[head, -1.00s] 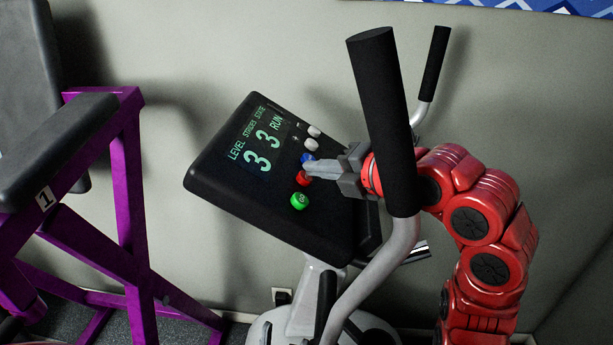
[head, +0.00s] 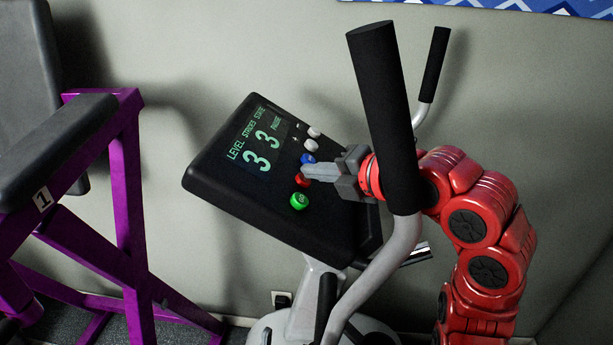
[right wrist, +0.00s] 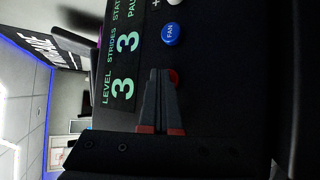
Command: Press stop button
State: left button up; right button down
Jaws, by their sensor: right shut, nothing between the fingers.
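The elliptical's black console (head: 230,185) is tilted, and its display (head: 259,142) reads level 3, strides 3, state PAUSE. Its buttons run in a line: two white ones (head: 313,132), a blue FAN button (head: 308,158), a red button (head: 302,181) and a green button (head: 299,201). My right gripper (head: 306,171) is shut and empty, its tips at the red button and partly covering it. In the right wrist view the closed fingertips (right wrist: 163,72) lie beside the red button (right wrist: 174,76); I cannot tell whether they touch it. My left gripper is not in view.
A black-gripped handlebar (head: 383,120) rises in front of my right wrist, and a second handle (head: 434,65) stands behind. A purple-framed bench machine (head: 130,190) stands at the left. A grey wall is behind the console.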

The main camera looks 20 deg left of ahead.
jog(key=shift+w+d+r+b, duration=0.1)
jog(key=shift+d+r+b, duration=0.25)
jog(key=shift+r+b, duration=0.25)
jog(key=shift+r, duration=0.15)
jog(key=shift+d+r, duration=0.1)
jog(key=r, duration=0.1)
jog(key=d+r, duration=0.2)
jog(key=r, duration=0.1)
jog(key=shift+w+d+b, duration=0.2)
jog(key=shift+w+b, duration=0.15)
dwell(0.6)
